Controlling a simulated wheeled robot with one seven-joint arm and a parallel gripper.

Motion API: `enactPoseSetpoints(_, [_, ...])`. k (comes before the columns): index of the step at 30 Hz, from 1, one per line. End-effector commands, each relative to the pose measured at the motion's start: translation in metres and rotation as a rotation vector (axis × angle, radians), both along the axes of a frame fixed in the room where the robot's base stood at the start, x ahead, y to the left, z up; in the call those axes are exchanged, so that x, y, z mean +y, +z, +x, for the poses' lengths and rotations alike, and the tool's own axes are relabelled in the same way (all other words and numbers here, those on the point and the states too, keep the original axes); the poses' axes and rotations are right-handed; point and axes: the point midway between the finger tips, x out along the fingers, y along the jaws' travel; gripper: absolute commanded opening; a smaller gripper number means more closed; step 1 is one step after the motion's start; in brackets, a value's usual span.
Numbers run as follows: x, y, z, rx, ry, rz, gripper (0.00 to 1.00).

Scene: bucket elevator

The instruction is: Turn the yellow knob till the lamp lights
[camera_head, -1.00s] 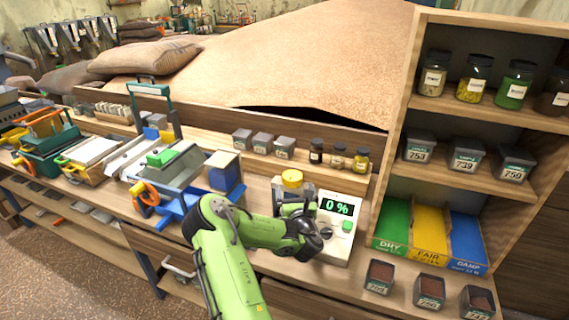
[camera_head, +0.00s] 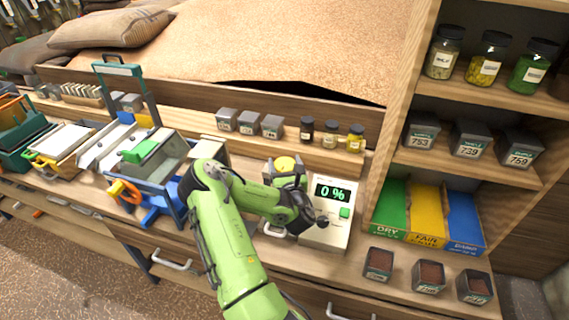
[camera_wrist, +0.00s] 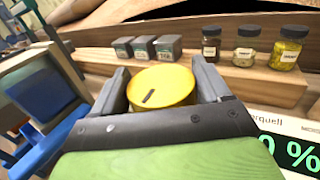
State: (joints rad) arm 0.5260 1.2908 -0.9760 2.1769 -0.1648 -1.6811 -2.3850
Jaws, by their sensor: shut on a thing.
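The yellow knob (camera_head: 285,163) is a round disc on top of a small device left of the white meter (camera_head: 329,213). In the wrist view the knob (camera_wrist: 161,86) has a short dark mark on its top, slanting up to the right. My gripper (camera_wrist: 160,82) is shut on the knob, with one grey finger on each side of it. In the head view my gripper (camera_head: 286,178) is partly hidden by my wrist. The meter's display (camera_head: 332,193) reads "0 %" in green. I cannot make out a lit lamp.
A green button (camera_head: 344,213) is on the meter. Small grey tins (camera_head: 249,122) and three jars (camera_head: 330,133) stand on the ledge behind. A wooden shelf (camera_head: 400,130) rises at the right. Green, yellow and blue bins (camera_head: 427,215) stand at its foot. A blue-framed machine (camera_head: 150,170) stands at the left.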

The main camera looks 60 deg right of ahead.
Motion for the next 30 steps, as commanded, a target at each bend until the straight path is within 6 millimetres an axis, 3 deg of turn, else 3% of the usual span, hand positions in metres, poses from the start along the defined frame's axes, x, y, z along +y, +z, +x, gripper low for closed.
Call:
enactPoseSetpoints(1, [0.0,0.0,0.0004,-0.001,0.001,0.001,0.66])
enactPoseSetpoints(5, [0.0,0.0001,0.0005,-0.001,0.001,0.001,0.46])
enactPoseSetpoints(17, [-0.0011,-0.0034,0.0053,0.001,-0.037,-0.009,0.46])
enactPoseSetpoints(30, [0.0002,-0.0088,0.0063,-0.001,-0.247,-0.004,0.46])
